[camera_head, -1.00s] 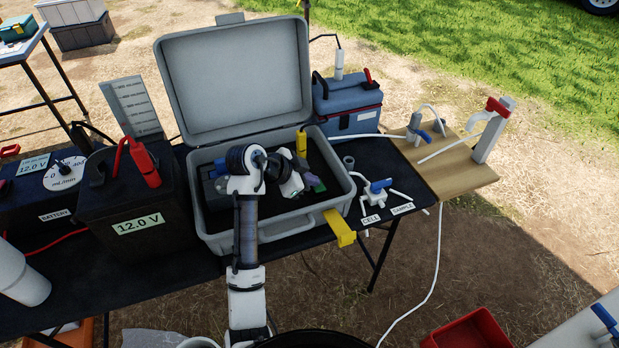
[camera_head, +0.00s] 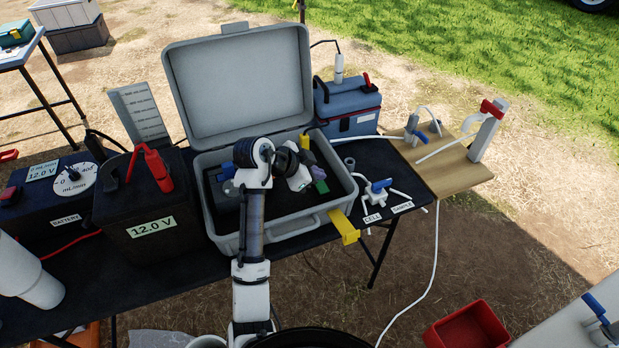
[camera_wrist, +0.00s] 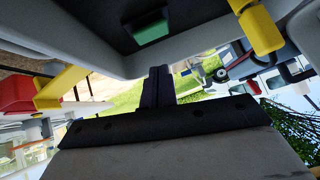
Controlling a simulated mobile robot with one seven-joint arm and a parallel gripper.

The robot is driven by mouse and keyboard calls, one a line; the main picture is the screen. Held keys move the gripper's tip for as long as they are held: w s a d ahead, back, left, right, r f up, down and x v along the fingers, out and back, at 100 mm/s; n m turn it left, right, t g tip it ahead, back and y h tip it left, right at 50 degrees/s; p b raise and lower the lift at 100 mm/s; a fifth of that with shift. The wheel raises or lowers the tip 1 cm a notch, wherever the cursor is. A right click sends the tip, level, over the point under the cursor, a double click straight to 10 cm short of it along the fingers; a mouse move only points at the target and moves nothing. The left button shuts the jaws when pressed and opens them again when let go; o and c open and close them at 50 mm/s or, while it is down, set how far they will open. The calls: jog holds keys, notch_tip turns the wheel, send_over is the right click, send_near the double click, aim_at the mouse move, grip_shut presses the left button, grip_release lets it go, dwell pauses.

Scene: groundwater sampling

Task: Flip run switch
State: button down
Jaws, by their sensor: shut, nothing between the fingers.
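No switch is clearly marked as the run switch. The pump control box (camera_head: 42,205) stands at the left end of the black table, with a white dial (camera_head: 74,180) marked in mL/min. A small red part (camera_head: 8,194), possibly a switch, sits at the box's left side. My gripper (camera_wrist: 158,75) is shut and empty in the wrist view. In the head view my arm reaches over the open grey case (camera_head: 225,240), far right of the control box, and hides part of its inside. My fingertips are not clear there.
A black 12.0 V battery (camera_head: 150,215) with a red clamp stands between control box and case. The raised lid (camera_head: 240,85) blocks the back. A blue-handled valve (camera_head: 378,187) stands to the right.

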jog(key=w+b+v, duration=0.1)
jog(key=b+v, duration=0.2)
jog(key=v, duration=0.6)
jog(key=shift+a+r, duration=0.4)
jog(key=shift+a, duration=0.1)
jog(key=shift+s, duration=0.1)
